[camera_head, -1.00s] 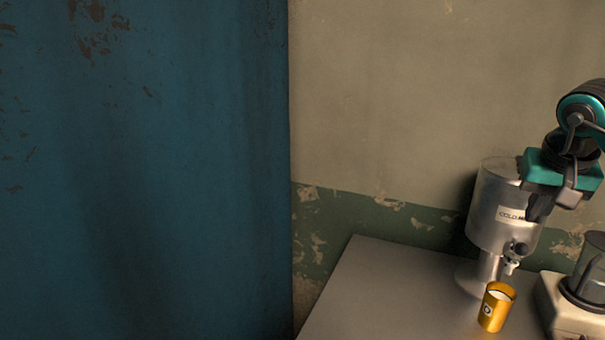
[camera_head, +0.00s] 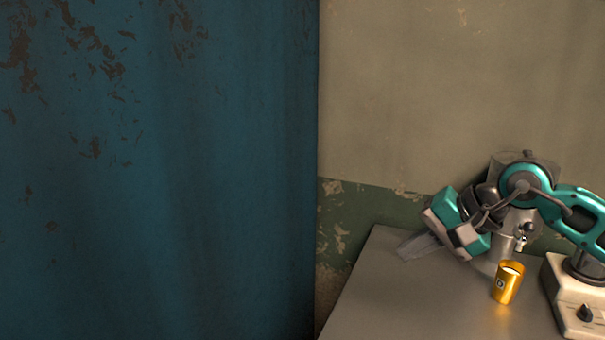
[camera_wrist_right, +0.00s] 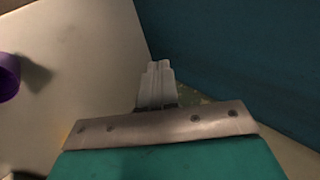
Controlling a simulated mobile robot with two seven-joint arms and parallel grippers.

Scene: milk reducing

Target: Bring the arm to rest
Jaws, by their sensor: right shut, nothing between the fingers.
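My right arm comes in from the right in the head view, in front of the metal dispenser. My right gripper (camera_head: 416,245) points left and down over the back left part of the grey table. It is shut with nothing in it. In the right wrist view its fingers (camera_wrist_right: 157,85) are together, pointing away from the camera. My left gripper is not in view.
A blender-like appliance (camera_head: 577,300) stands at the right. The front left of the table (camera_head: 400,300) is clear. A blue wall panel (camera_head: 160,180) fills the left. A purple object (camera_wrist_right: 8,76) shows in the wrist view.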

